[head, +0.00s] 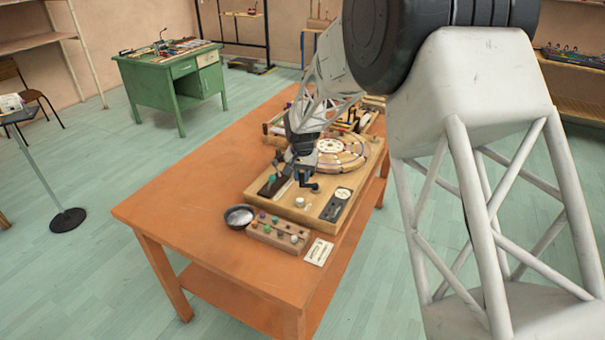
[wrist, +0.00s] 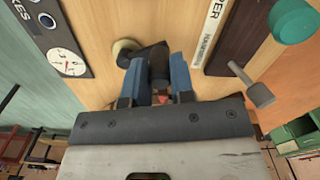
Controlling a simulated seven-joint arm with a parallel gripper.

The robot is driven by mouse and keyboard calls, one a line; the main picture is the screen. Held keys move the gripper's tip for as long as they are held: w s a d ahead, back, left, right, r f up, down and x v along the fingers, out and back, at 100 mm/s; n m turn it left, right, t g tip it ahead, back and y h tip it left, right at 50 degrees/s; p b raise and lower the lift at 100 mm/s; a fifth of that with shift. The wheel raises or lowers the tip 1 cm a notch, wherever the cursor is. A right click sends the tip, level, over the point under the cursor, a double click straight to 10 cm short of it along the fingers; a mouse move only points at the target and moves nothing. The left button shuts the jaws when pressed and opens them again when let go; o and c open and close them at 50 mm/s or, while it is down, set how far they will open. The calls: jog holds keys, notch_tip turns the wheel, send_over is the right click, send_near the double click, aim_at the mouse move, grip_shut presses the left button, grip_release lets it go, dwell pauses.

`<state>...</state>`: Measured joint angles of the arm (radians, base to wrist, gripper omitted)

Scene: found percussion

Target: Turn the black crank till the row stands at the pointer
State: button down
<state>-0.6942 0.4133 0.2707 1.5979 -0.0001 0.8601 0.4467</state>
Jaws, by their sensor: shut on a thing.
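The black crank (wrist: 141,54) sticks out from the wooden board in the wrist view, with a brass-coloured hub at its left end. My gripper (wrist: 162,78) has its two blue fingers shut on the crank's upright handle. In the head view my gripper (head: 303,177) is over the near part of the wooden board (head: 285,211), and part of the black crank (head: 314,187) shows beside it. A round wooden wheel (head: 352,158) with coloured marks around a pale centre lies behind, partly hidden by my arm. I cannot make out the pointer or which row faces it.
A dial (wrist: 66,62) lies left of the crank in the wrist view; a grey lever (wrist: 258,92) and teal knob (wrist: 293,21) are right. A dark bowl (head: 239,216), a block with coloured pegs (head: 277,238) and a card (head: 319,252) sit near the board. The orange table's (head: 175,200) left is clear.

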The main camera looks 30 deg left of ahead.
jog(key=n, duration=0.2)
jog(key=s+d+n, duration=0.1)
jog(key=shift+s+n, duration=0.15)
jog(key=shift+n, duration=0.25)
jog(key=shift+s+d+n, duration=0.2)
jog(key=shift+n, duration=0.55)
jog(key=shift+s+d+n, duration=0.15)
jog(key=shift+d+n, duration=0.05)
jog(key=shift+n, duration=0.55)
jog(key=c, duration=1)
grip_release()
jog(key=shift+o, duration=0.2)
jog(key=shift+r, duration=0.1)
notch_tip(320, 180, up, 8)
jog(key=shift+f, duration=0.2)
jog(key=shift+d+r, duration=0.1)
jog(key=shift+d, duration=0.05)
